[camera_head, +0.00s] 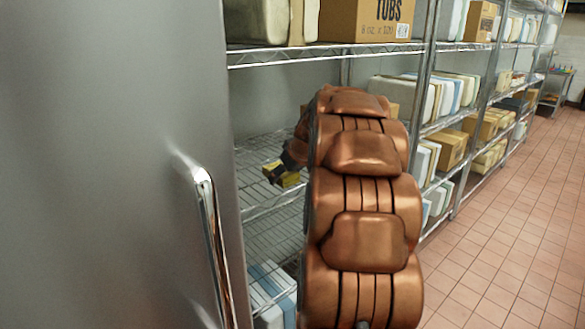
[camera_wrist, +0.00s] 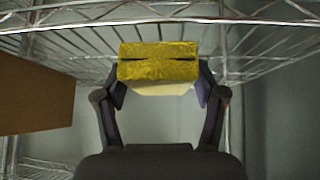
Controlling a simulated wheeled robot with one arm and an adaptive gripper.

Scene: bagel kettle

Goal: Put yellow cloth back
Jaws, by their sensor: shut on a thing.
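The yellow cloth (camera_wrist: 158,66) is a folded, block-shaped bundle with a paler underside, seen in the wrist view between my fingers. My gripper (camera_wrist: 160,88) is shut on it, one finger at each side. In the head view the yellow cloth (camera_head: 284,177) shows small at the tip of my gripper (camera_head: 281,172), at a wire shelf (camera_head: 262,152) left of my arm. I cannot tell whether the cloth touches the shelf wires. My copper-coloured arm hides part of the shelf.
A steel door with a handle (camera_head: 208,240) stands close on the left. A cardboard box (camera_head: 368,20) sits on the shelf above. A brown box (camera_wrist: 35,95) is at the left of the wrist view. Stacked packs (camera_head: 272,292) lie below. The tiled floor (camera_head: 510,220) at right is clear.

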